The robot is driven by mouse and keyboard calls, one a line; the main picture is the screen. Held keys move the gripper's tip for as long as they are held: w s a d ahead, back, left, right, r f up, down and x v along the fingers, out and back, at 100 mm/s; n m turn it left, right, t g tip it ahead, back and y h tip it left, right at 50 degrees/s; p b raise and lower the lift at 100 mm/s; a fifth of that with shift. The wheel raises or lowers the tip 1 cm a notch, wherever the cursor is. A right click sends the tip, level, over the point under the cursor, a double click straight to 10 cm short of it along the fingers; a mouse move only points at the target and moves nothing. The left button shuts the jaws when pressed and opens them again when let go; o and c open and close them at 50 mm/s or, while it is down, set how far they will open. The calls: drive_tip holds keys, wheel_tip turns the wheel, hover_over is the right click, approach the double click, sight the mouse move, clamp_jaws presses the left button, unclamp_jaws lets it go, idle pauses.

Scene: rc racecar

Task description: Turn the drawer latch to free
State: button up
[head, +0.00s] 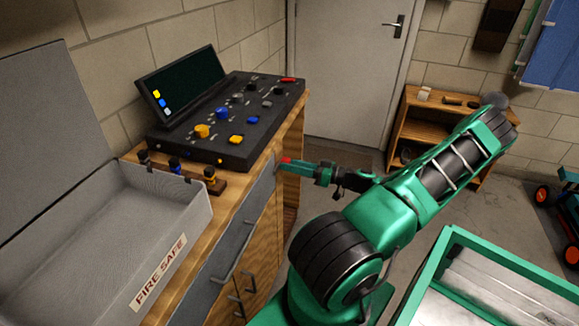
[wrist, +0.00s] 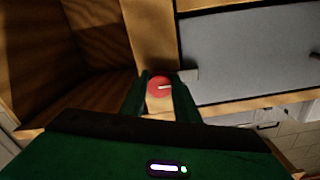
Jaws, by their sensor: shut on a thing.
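The drawer latch is a round red knob with a pale pointer line. In the wrist view the latch (wrist: 159,86) sits on the wooden frame beside the grey drawer front (wrist: 250,55), with the line running roughly sideways towards the drawer. My gripper (wrist: 160,94) is shut on the latch, one green finger on each side. In the head view my gripper (head: 300,167) reaches the cabinet's right end, and a bit of the red latch (head: 286,160) shows at its tip. The drawer front (head: 240,228) appears closed, with a bar handle (head: 233,255).
A black control console (head: 236,115) with coloured knobs stands on the cabinet top. An open grey box (head: 90,240) marked FIRE SAFE is at the left. A green-rimmed bin (head: 505,260) stands at the lower right. An open wooden compartment (wrist: 60,60) lies left of the latch in the wrist view.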

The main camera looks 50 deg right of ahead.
drive_tip(key=shift+s+r+m, duration=0.1)
drive_tip(key=shift+m, duration=4.35)
drive_tip(key=shift+r+m, duration=0.1)
drive_tip(key=shift+m, duration=4.35)
drive_tip(key=o, duration=1)
drive_tip(key=shift+o, duration=0.2)
